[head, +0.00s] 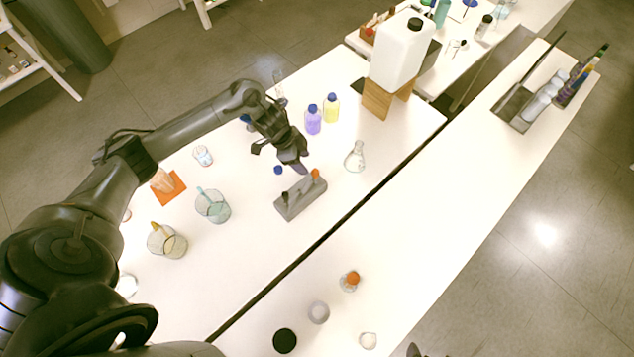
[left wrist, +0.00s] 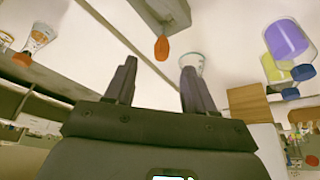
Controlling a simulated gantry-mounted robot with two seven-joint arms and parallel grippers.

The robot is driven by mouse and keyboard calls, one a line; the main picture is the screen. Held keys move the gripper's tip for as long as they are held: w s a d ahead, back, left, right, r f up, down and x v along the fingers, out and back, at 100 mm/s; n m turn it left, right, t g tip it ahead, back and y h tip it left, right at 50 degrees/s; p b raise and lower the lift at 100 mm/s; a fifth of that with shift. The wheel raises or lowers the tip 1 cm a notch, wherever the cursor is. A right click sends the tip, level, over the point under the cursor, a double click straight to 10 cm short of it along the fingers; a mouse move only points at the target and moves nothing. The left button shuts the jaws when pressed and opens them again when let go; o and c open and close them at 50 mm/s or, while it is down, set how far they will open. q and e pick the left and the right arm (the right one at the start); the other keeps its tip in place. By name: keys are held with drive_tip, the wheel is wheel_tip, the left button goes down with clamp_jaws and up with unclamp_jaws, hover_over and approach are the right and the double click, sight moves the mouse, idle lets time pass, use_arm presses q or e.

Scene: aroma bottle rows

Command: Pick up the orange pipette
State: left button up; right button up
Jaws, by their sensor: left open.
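A dark-topped item (head: 284,196) sits at the rack's other end. My left gripper (head: 303,168) is just above and to the left of the bulb. In the left wrist view the jaws (left wrist: 159,66) are open and empty, and the orange bulb (left wrist: 162,48) appears beyond the fingertips, between them, with no clear contact. The grey rack (left wrist: 162,10) is partly cut off there.
A clear flask (head: 355,158) stands right of the rack. Purple (head: 313,121) and yellow (head: 331,108) bottles stand behind. Beakers (head: 212,206) are to the left. Bare table lies in front of the rack. An orange-topped bottle (head: 350,281) is on the nearer table.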

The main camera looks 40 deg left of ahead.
sight(314, 170)
use_arm(q)
drive_tip(key=f, duration=0.1)
drive_tip(key=w+d+f, duration=0.1)
drive_tip(key=w+f, duration=0.1)
drive_tip(key=shift+d, duration=0.25)
drive_tip(key=shift+s+b+x, duration=0.1)
drive_tip(key=shift+b+x, duration=0.15)
drive_tip(key=shift+x, duration=1.45)
drive_tip(key=shift+s+b+x, duration=0.15)
drive_tip(key=shift+b+x, duration=0.1)
drive_tip(key=shift+x, duration=1.45)
drive_tip(key=c, duration=0.6)
